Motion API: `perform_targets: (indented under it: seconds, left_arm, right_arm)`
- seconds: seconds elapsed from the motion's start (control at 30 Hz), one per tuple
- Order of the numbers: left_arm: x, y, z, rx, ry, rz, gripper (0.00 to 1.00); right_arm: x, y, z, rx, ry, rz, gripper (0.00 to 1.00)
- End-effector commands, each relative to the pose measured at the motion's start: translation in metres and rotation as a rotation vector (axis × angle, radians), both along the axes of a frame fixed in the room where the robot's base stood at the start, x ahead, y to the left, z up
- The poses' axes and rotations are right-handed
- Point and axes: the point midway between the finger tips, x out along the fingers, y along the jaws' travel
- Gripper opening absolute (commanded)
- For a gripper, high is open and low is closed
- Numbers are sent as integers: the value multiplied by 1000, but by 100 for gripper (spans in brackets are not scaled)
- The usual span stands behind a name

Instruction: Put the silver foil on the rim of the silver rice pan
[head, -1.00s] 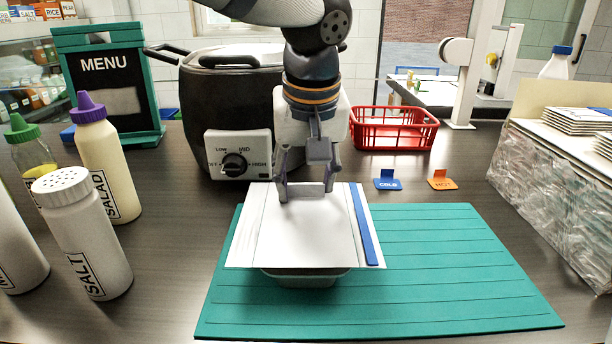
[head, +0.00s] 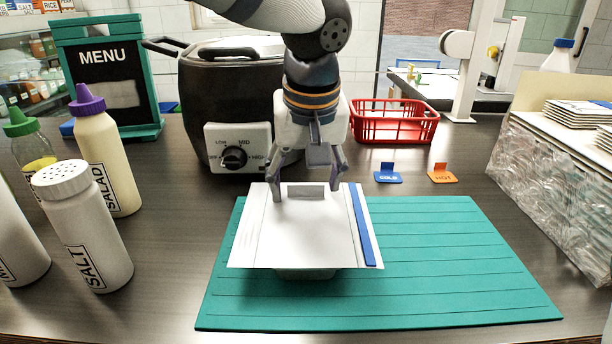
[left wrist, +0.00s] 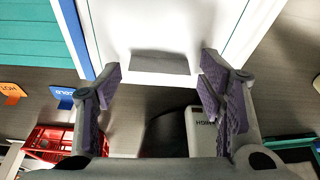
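A flat silver-white foil sheet (head: 300,240), with a blue strip along its right side, lies roughly level over a small pale pan (head: 305,274). Only a bit of the pan's front shows below the sheet; its rim is hidden, so contact all round cannot be told. A small grey tab (head: 305,191) stands at the sheet's far edge. My left gripper (head: 304,196) is open at that edge, with a finger on each side of the tab. In the left wrist view, both fingers (left wrist: 162,66) are apart from the tab (left wrist: 160,62). My right gripper is not in view.
The pan stands on a teal mat (head: 450,270). A black cooker (head: 195,115) is behind my gripper, and a red basket (head: 395,125) is behind right. Blue (head: 388,177) and orange (head: 442,177) tags stand nearby. Salad (head: 105,160) and salt (head: 85,230) bottles are left.

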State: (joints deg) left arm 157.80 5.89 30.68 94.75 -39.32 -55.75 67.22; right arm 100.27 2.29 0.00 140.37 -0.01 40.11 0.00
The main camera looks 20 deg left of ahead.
Motion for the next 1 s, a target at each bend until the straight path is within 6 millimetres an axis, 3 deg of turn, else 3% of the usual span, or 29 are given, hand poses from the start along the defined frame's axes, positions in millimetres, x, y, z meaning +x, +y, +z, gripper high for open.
perform_targets:
  seconds: [0.33,0.7,0.83,1.0]
  left_arm:
    - [-1,-1,6,0,-2,1,69]
    - [-25,-12,92,-1,-6,1,69]
    - [-31,-14,109,0,-2,1,69]
    - [-33,-15,115,0,0,0,69]
  right_arm:
    - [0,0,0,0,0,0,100]
    - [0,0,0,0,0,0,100]
    - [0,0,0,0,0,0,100]
    - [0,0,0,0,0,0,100]
